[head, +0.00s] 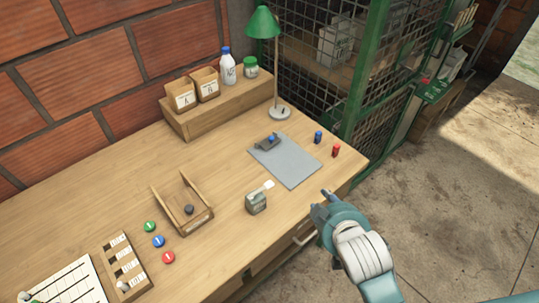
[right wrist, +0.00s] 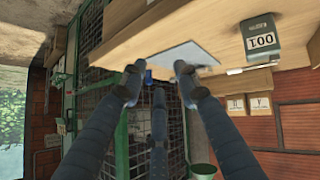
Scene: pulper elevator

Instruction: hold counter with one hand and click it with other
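The counter (head: 256,204) is a small grey-green box near the front edge of the wooden table, with a white piece beside its top. In the right wrist view the counter (right wrist: 260,38) appears upside down and its white display reads 001. My right gripper (head: 322,203) is to the right of the counter, by the table's front edge, apart from it. In the right wrist view the fingers of my right gripper (right wrist: 157,72) are spread with nothing between them. My left gripper does not show.
A grey clipboard (head: 287,162) lies behind the counter, with a blue (head: 318,137) and a red (head: 336,150) small item to its right. A wooden tray (head: 205,217) and several coloured discs are to the left. A green lamp (head: 263,24) and mesh cage (head: 335,75) stand behind.

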